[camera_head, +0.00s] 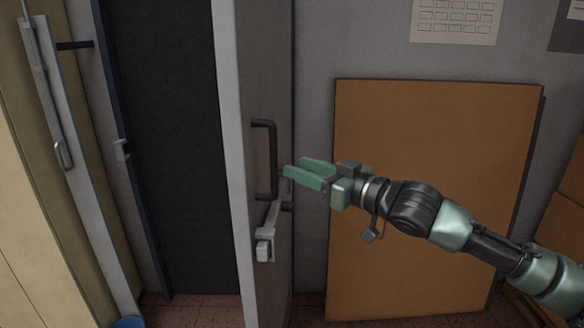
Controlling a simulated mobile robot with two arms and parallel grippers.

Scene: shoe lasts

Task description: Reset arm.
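My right arm comes in from the right and ends in a green gripper (294,166). Its two fingers point left and show a gap between them with nothing held. The fingertips are just right of the dark pull handle (273,160) on an open grey door (236,120), and appear apart from it; the exact depth gap is hard to judge. A light metal lever (268,232) sits below the handle on the same door. My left gripper is not in view.
A dark doorway (170,130) lies left of the door. A second handled panel (66,150) stands at the far left. A large brown board (420,270) leans on the wall behind my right arm. A blue round object (128,322) is on the floor at lower left.

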